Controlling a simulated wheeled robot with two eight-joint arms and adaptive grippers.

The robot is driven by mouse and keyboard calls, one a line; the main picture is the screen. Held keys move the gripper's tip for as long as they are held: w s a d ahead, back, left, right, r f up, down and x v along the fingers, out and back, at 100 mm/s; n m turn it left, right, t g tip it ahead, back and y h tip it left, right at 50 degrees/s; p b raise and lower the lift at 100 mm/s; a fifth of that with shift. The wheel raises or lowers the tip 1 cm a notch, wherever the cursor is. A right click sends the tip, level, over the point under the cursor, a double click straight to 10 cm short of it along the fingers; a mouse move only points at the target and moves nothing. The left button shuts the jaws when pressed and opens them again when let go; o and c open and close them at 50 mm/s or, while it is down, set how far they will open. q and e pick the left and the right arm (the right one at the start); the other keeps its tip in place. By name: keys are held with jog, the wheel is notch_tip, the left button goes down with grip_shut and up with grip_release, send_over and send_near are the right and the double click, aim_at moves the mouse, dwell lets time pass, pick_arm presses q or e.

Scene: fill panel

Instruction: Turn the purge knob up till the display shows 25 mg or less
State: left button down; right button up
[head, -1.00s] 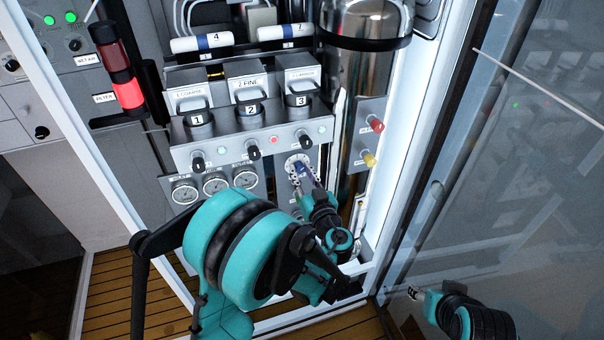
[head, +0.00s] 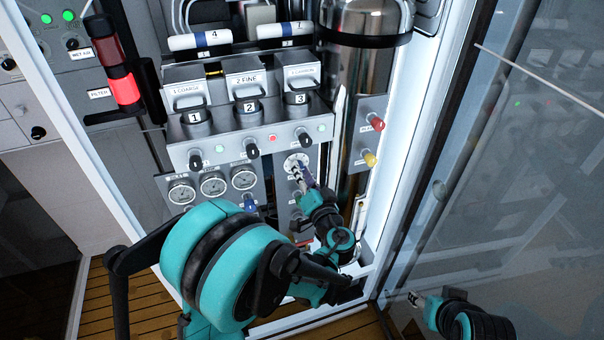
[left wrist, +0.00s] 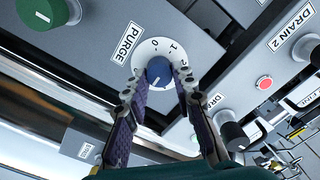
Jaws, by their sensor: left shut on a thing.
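The blue purge knob (left wrist: 159,71) sits on a white dial ring (left wrist: 150,48) with digits including 0, 1 and 2, beside the PURGE label (left wrist: 126,42). My left gripper (left wrist: 160,80) is shut on the knob, one finger on each side. In the head view the left gripper (head: 301,172) reaches the dial (head: 297,160) below the third filter; its fingers mostly hide the knob. I cannot tell which number the knob points to. My right gripper (head: 414,299) is low at the right, away from the panel; its jaws are too small to judge. I see no readable mg display.
Pressure gauges (head: 213,184) lie left of the dial. Small black knobs (head: 252,150) line the ledge above. A green knob (left wrist: 42,12) and a DRAIN 2 label (left wrist: 291,26) flank the dial.

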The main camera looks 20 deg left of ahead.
dwell(0.3)
pick_arm(q)
jog(key=c, duration=1.2)
grip_release()
jog(key=v, duration=1.2)
